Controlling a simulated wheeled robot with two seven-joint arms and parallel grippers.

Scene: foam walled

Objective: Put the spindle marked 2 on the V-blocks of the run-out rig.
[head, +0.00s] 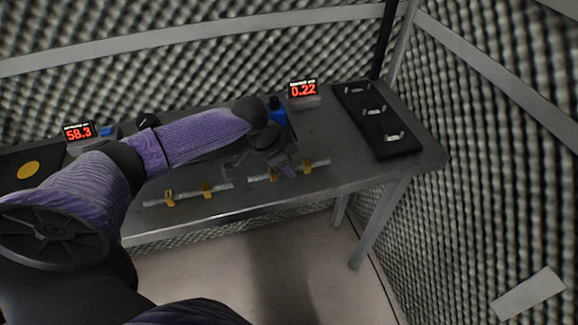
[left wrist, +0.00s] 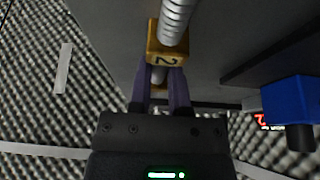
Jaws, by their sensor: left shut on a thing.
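A silver ribbed spindle (head: 316,165) lies along the front edge of the grey table, with amber blocks on its length. In the left wrist view, one amber block (left wrist: 160,50) by this spindle (left wrist: 176,18) bears a 2. My left gripper (head: 288,171) is shut on the spindle between its two amber blocks; its purple fingers show in the left wrist view (left wrist: 161,84). The spindle is still close to the table. I cannot make out the V-blocks; my left arm hides part of the table's middle. My right gripper is not in view.
Another spindle (head: 190,193) with amber blocks lies to the left. A blue device (head: 277,115) stands behind my gripper, near a display reading 0.22 (head: 303,90). A display reading 58.3 (head: 79,133) is at left. A dark board (head: 393,145) with silver pieces lies at right.

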